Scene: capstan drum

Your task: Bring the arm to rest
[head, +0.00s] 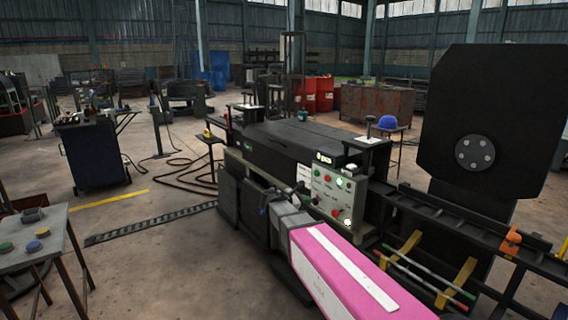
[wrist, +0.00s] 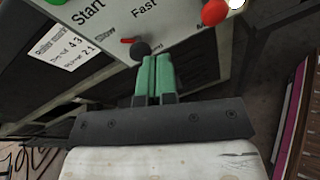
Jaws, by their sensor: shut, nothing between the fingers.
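My gripper (wrist: 154,62) shows in the wrist view with its two green fingers side by side and shut, with nothing between them. Its fingertips are close to the lower edge of a grey control panel (wrist: 180,30). A black knob (wrist: 140,51) with a red pointer beside it sits just past the fingertips. I cannot tell whether the fingers touch it. In the head view the control panel (head: 322,201) stands at the near end of the black machine, with red, green and lit buttons. The gripper's fingers are hard to make out there.
A black bench machine (head: 285,143) fills the middle. A large black plate (head: 485,110) and a dark rail with yellow brackets (head: 458,283) stand at right. A small table (head: 40,240) with coloured pieces is at left. Open concrete floor (head: 140,245) lies between.

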